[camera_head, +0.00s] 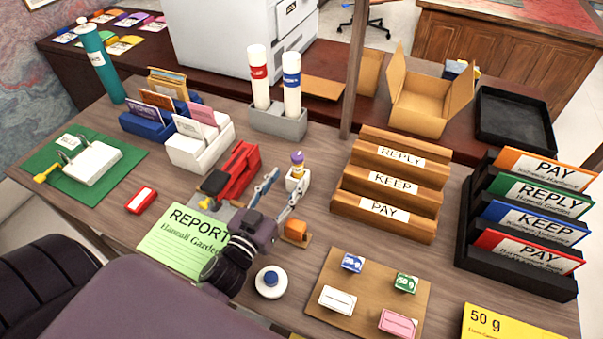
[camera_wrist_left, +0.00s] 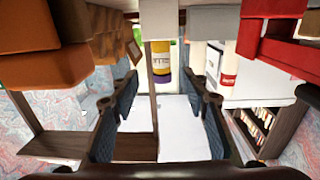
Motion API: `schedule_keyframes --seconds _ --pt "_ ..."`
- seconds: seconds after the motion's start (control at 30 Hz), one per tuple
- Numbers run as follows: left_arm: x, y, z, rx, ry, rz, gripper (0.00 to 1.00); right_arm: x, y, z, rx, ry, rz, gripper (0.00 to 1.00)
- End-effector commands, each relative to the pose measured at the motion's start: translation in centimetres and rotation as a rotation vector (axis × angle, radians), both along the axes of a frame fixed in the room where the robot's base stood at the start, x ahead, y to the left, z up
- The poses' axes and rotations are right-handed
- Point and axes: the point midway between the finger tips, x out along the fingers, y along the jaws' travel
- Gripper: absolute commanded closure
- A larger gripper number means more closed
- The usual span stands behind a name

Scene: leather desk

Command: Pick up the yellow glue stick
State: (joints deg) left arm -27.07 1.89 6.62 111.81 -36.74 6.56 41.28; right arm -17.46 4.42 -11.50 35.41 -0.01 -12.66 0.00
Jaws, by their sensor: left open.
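The yellow glue stick (camera_head: 297,158), with a purple cap, stands upright in a small pale holder (camera_head: 294,184) near the middle of the desk. My left gripper (camera_head: 285,182) is open and empty, with its fingers pointing toward the holder. In the left wrist view, which looks upside down, the glue stick (camera_wrist_left: 161,62) appears beyond the gap between the open fingers (camera_wrist_left: 162,85), apart from both. Its lower part is hidden in the holder. My right gripper is not in view.
A red stapler-like object (camera_head: 238,172) stands left of the holder. A small orange item (camera_head: 295,231) is close to my left gripper. A wooden sorter (camera_head: 345,204) stands to the right, and a grey holder with two tubes (camera_head: 283,124) stands behind.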

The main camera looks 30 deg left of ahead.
Motion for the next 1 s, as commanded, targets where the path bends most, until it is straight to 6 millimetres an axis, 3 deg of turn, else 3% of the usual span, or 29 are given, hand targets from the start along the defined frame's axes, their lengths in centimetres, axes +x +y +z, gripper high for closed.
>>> schedule_keyframes --seconds 0.63,0.93,1.0 --pt "7.2 0.4 -0.6 0.001 -0.001 0.000 0.58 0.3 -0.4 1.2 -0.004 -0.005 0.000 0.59" --pt "7.7 0.4 -0.7 0.000 0.000 0.000 0.58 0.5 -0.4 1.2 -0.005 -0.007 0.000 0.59" --pt "7.7 0.4 -0.7 0.000 0.000 0.000 0.64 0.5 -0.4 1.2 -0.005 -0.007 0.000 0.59"
